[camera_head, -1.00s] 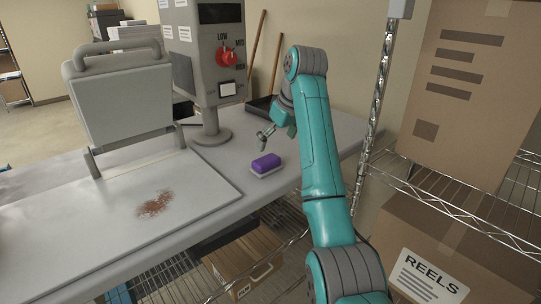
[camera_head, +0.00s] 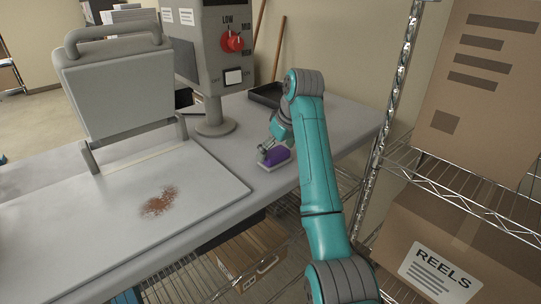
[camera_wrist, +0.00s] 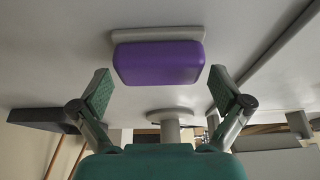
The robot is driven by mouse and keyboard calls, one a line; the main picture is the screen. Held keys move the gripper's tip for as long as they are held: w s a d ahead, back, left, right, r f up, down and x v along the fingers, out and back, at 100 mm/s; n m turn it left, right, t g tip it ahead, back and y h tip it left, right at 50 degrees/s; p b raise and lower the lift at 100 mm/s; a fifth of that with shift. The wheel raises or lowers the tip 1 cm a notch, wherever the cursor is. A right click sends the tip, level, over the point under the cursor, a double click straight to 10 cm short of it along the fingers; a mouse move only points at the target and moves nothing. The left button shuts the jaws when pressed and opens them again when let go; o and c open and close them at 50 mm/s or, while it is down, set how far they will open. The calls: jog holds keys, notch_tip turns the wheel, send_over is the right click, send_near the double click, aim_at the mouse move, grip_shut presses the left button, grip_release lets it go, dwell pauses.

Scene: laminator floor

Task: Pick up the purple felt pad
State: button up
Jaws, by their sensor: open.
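The purple felt pad (camera_head: 279,156) sits on a pale flat base (camera_head: 268,167) on the grey bench, near its front edge. In the wrist view the pad (camera_wrist: 159,62) lies centred just ahead of my fingers, with its pale base (camera_wrist: 158,33) behind it. My gripper (camera_head: 268,153) is at the pad in the head view and partly covers it. In the wrist view my gripper (camera_wrist: 162,92) is open, one green-padded finger on each side of the pad. A gap shows on both sides, and the fingers hold nothing.
A grey control column with a red knob (camera_head: 231,42) stands behind the pad. A dark tray (camera_head: 266,95) lies at the back of the bench. A hinged plate machine (camera_head: 115,85) and a brown stain (camera_head: 159,201) are left. Wire shelving with boxes (camera_head: 445,235) stands right.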

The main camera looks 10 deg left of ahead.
aim_at(275, 152)
jog(key=shift+w+a+f, duration=0.1)
jog(key=shift+w+f, duration=0.05)
jog(key=shift+f, duration=0.5)
jog(key=c, duration=0.9)
jog(key=shift+r, duration=0.15)
notch_tip(275, 152, up, 10)
jog(key=shift+f, duration=0.1)
